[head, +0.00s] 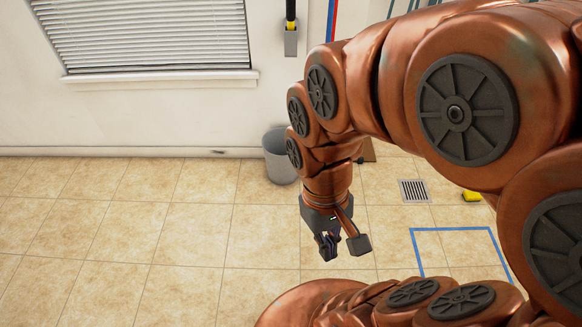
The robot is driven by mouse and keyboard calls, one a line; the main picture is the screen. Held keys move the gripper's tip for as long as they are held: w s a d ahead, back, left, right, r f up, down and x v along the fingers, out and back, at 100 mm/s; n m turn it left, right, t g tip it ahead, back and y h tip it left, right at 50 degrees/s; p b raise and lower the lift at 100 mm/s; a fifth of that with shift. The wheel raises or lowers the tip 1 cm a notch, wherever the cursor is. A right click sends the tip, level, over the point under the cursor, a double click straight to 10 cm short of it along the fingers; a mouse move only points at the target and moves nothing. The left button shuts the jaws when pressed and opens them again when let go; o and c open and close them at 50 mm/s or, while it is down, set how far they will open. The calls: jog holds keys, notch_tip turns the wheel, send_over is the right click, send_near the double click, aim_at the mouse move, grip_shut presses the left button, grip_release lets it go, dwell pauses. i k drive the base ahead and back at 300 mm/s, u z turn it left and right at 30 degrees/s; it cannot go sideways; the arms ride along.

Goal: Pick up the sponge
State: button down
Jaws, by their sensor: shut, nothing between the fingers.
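A small yellow block (472,196), which looks like the sponge, lies on the tiled floor at the right. My copper arm hides part of it, so its full shape cannot be told. My gripper (328,248) points down over the floor near the middle of the view. It is shut and empty. It is well to the left of the yellow block and nearer the bottom of the picture, apart from it.
A grey bin (280,157) stands by the back wall. A floor drain grate (414,191) and a blue tape outline (452,229) are on the floor at the right. A grey wall holder (291,42) hangs beside the window. The left floor is clear.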

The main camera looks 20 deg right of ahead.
aim_at(468, 195)
jog(key=z, duration=2.4)
